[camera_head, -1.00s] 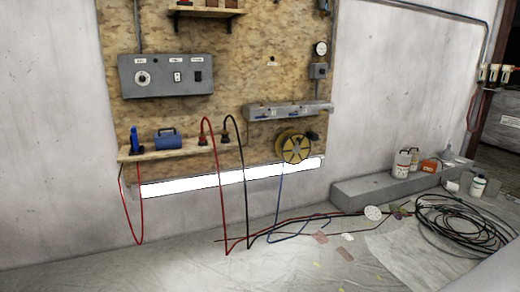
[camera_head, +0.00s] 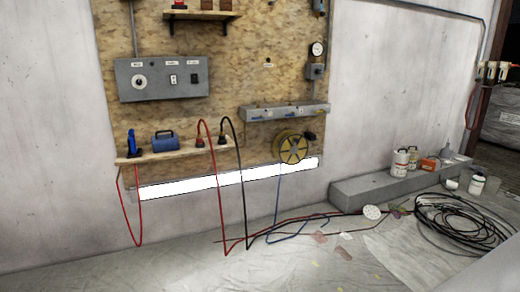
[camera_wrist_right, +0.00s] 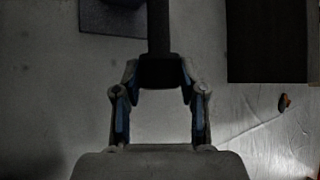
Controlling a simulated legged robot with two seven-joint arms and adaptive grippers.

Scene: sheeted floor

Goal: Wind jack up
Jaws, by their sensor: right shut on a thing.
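In the right wrist view, my right gripper (camera_wrist_right: 160,82) is shut on the block-like end of a dark upright bar (camera_wrist_right: 158,28). The bar runs up out of the top of that view. I cannot tell whether it is part of the jack. The gripper's two blue-and-grey fingers flank the dark end. I do not recognise a jack in the head view. Neither gripper shows in the head view.
A wooden wall board holds a grey control box (camera_head: 162,78), a yellow reel (camera_head: 291,149) and a small shelf. Red, black and blue cables trail to the floor. A black hose coil (camera_head: 462,222) lies right, near a low concrete ledge (camera_head: 375,189) bearing bottles. The sheeted floor front left is clear.

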